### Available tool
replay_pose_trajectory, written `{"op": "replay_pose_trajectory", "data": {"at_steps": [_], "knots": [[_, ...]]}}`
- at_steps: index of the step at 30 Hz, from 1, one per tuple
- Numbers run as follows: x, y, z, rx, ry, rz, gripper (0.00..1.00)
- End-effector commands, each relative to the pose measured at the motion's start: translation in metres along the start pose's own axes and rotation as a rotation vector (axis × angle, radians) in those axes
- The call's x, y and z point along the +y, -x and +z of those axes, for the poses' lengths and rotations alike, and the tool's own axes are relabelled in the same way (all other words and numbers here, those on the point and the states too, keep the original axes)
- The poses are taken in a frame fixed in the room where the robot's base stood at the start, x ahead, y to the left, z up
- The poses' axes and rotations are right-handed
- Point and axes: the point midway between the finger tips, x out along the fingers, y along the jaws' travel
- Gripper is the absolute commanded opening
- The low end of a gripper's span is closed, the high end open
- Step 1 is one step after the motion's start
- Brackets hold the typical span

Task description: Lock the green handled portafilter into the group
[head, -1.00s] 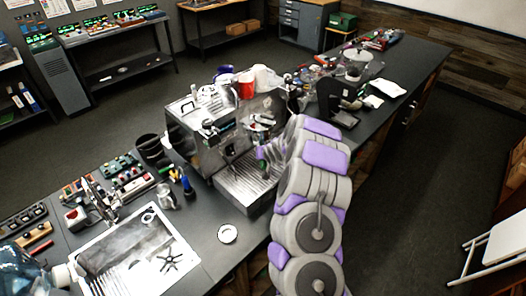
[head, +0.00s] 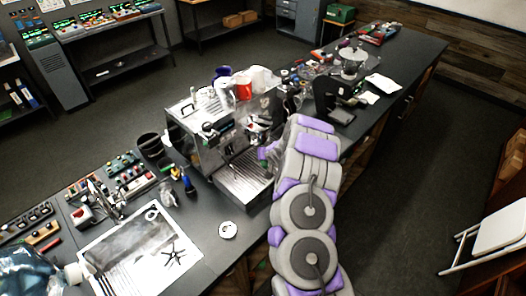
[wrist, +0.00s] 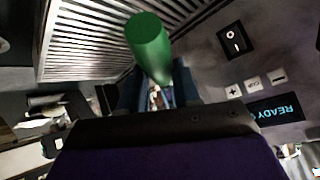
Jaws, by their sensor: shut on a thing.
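The espresso machine (head: 207,150) stands on the dark counter, with its slatted drip tray (head: 240,183) at the front. My gripper (head: 266,155) is at the front of the machine, above the tray's right part. The wrist view shows my gripper (wrist: 157,92) shut on the green handle (wrist: 150,45) of the portafilter. The handle juts out beyond the fingers towards the tray's slats. The portafilter's basket and the group are hidden, so I cannot tell whether they are engaged.
The machine's panel with a READY display (wrist: 274,112) is close beside the gripper in the wrist view. A black grinder-like device (head: 327,98) stands right of the machine.

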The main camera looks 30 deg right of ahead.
Motion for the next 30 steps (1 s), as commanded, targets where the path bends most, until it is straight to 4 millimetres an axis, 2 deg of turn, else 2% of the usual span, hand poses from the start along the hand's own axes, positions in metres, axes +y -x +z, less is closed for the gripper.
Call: {"op": "replay_pose_trajectory", "data": {"at_steps": [30], "knots": [[0.016,0.003,-0.004,-0.026,0.104,-0.098,0.00]]}}
